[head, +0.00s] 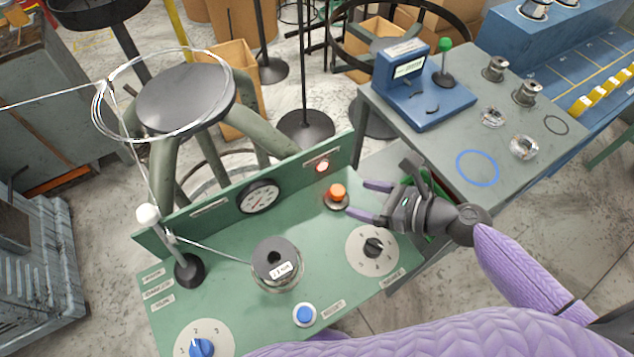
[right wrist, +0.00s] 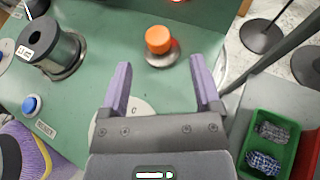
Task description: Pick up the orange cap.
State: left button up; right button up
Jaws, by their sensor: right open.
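The orange cap (head: 337,191) sits on a round dark base on the green panel, near its back right edge. In the right wrist view the cap (right wrist: 158,39) is upright, ahead of the fingertips and roughly between their lines. My right gripper (head: 365,200) is open and empty, with its two purple fingers pointing at the cap from the right. In the right wrist view the gripper (right wrist: 160,75) shows a clear gap between its fingers, and neither finger visibly touches the cap. My left gripper is not in view.
On the green panel (head: 222,268) are a wire spool (head: 275,262), a black dial (head: 373,247), a blue button (head: 304,314) and a blue knob (head: 201,348). A gauge (head: 259,197) and lit red lamp (head: 322,166) are on its upright back. A green bin (right wrist: 263,124) stands right.

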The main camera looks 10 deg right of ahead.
aim_at(329, 194)
jog(key=b+x, duration=0.1)
jog(key=x, duration=0.7)
jog(key=shift+r, duration=0.15)
grip_shut()
